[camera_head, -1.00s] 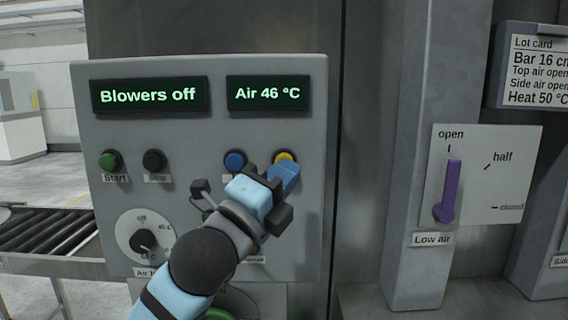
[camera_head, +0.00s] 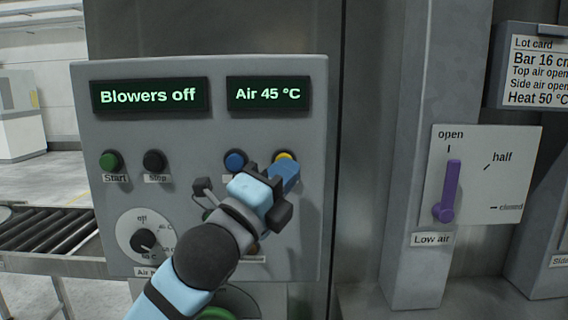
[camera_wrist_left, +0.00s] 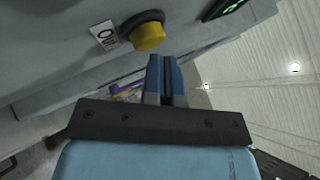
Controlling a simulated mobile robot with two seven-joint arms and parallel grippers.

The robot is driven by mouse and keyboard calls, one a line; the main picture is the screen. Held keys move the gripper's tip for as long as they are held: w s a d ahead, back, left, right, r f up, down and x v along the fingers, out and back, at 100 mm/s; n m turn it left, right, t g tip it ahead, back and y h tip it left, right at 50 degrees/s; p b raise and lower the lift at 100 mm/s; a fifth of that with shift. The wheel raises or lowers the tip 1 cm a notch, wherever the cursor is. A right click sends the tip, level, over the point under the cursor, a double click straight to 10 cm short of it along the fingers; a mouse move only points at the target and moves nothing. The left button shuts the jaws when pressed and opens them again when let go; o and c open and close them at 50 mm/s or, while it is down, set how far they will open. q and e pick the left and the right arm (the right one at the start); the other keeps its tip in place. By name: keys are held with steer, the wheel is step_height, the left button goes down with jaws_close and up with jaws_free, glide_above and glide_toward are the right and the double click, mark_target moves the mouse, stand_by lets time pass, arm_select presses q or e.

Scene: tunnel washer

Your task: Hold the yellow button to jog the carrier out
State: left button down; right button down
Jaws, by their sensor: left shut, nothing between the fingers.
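The yellow button (camera_head: 284,156) sits at the right of the upper button row on the grey control panel (camera_head: 200,130). It also shows in the left wrist view (camera_wrist_left: 149,36), with a label reading "Out" beside it. My left gripper (camera_head: 287,173) is shut and empty, its blue fingertips just below the yellow button in the head view and partly covering it. In the left wrist view a gap shows between the fingertips and the button. The panel's displays read "Blowers off" and "Air 45 °C". My right gripper is not in view.
A blue button (camera_head: 235,161) is left of the yellow one, with a black Stop button (camera_head: 154,160) and a green Start button (camera_head: 110,160) further left. A dial (camera_head: 144,240) is lower left. A purple lever (camera_head: 448,190) on the right points to open.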

arm_select(q)
steer(key=shift+w, duration=0.45)
stand_by(0.3)
steer(key=shift+s, duration=0.1)
stand_by(5.1)
steer(key=shift+s, duration=0.85)
steer(key=shift+p, duration=0.3)
steer(key=shift+s+p, duration=0.4)
steer(key=shift+s, duration=2.1)
